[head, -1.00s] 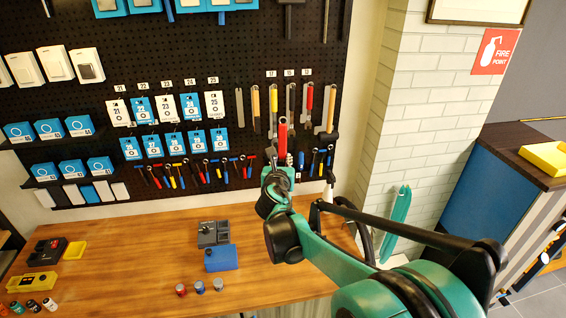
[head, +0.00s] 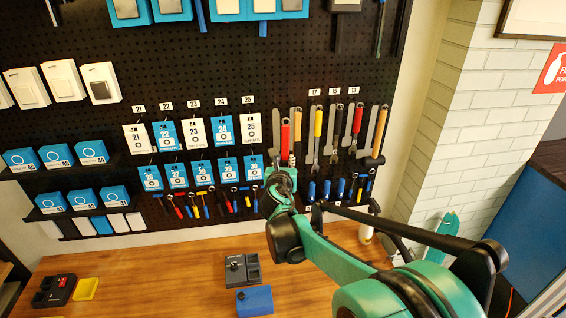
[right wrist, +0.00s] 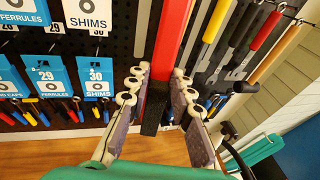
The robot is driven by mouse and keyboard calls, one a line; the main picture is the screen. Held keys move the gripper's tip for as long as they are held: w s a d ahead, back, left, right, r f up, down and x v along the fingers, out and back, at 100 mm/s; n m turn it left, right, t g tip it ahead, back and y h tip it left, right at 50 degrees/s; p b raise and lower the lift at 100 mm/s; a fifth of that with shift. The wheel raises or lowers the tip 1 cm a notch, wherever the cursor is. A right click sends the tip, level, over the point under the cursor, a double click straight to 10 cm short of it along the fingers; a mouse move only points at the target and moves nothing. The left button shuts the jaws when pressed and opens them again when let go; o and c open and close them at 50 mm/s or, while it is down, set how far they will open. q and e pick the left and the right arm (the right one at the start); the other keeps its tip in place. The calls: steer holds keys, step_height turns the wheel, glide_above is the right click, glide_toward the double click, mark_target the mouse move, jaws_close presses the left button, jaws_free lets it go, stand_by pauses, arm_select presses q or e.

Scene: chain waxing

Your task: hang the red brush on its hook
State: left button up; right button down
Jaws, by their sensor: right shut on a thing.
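My right gripper (head: 282,172) is shut on the red brush (head: 285,140) in front of the pegboard. The brush's red handle stands upright above the fingers in the head view. In the right wrist view the red shaft (right wrist: 165,40) runs between the two finger rows of my gripper (right wrist: 158,95), with a black block at its lower end. My left gripper is out of view.
Several long-handled tools (head: 318,122) hang close to the right of the brush. Blue and white cards (head: 223,130) hang to its left, with small tools (head: 195,203) below. The wooden bench (head: 170,275) holds a grey box (head: 242,268) and a blue box (head: 254,300).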

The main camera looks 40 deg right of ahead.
steer(key=w, duration=0.2)
steer(key=w+d, duration=0.1)
steer(key=shift+d+f, duration=0.1)
steer(key=shift+f, duration=0.25)
steer(key=shift+w+d+b, duration=0.35)
arm_select(q)
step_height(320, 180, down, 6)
steer(key=b, duration=0.5)
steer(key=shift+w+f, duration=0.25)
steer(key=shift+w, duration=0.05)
arm_select(e)
steer(key=w+d+f+t+h, duration=0.1)
steer(key=w+d, duration=0.3)
steer(key=w, duration=0.3)
steer(key=shift+w+d+f+t+h, duration=0.2)
steer(key=shift+w+d+t+h, duration=0.15)
steer(key=shift+d+t+h, duration=0.05)
arm_select(q)
steer(key=shift+b, duration=0.3)
arm_select(e)
steer(key=c, duration=1.3)
jaws_free()
